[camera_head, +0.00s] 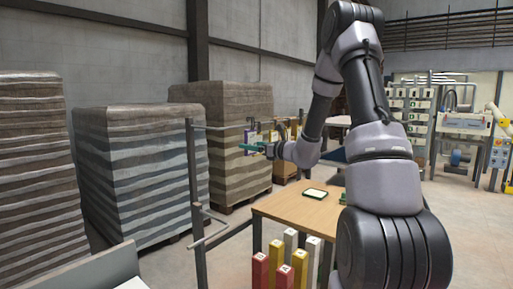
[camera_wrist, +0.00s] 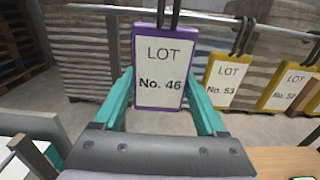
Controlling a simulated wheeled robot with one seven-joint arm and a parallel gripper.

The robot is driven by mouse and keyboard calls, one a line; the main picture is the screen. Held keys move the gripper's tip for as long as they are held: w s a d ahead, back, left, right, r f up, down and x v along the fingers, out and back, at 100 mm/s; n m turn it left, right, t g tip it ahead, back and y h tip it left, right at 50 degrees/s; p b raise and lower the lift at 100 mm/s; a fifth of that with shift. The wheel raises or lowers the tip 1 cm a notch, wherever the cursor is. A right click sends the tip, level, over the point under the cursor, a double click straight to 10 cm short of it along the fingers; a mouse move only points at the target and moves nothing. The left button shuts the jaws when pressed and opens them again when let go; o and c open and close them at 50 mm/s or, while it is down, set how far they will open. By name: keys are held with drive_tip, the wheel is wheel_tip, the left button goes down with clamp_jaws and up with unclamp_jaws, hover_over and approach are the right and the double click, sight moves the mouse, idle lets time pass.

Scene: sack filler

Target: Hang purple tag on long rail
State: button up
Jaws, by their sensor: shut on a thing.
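The purple tag (camera_wrist: 160,102), marked LOT No. 46, is upright between the green fingers of my gripper (camera_wrist: 160,108), which is shut on it. In the head view the tag (camera_head: 249,136) is at the end of my gripper (camera_head: 250,148), near the upper rail. The long rail (camera_wrist: 108,9) crosses the top of the wrist view behind the tag's black hook (camera_wrist: 167,12). The hook's top is out of frame, so I cannot tell whether it is over the rail.
Yellow tags No. 53 (camera_wrist: 224,80) and No. 52 (camera_wrist: 286,86) hang to the right of the purple tag. A lower short rail (camera_head: 210,236) juts from the rack post (camera_head: 194,180). A wooden table (camera_head: 285,207) stands below. The rail left of the purple tag looks clear.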

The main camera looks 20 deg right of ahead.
drive_tip(key=shift+w+a+f, duration=0.4)
drive_tip(key=shift+w+a, duration=0.05)
drive_tip(key=shift+w, duration=0.2)
drive_tip(key=shift+w+a+f, duration=0.4)
drive_tip(key=shift+w+a, duration=0.1)
drive_tip(key=shift+w, duration=0.1)
drive_tip(key=shift+w+a+f, duration=0.4)
drive_tip(key=shift+w+a, duration=0.05)
drive_tip(key=shift+w, duration=0.2)
drive_tip(key=o, duration=1.1)
drive_tip(key=shift+o, duration=0.2)
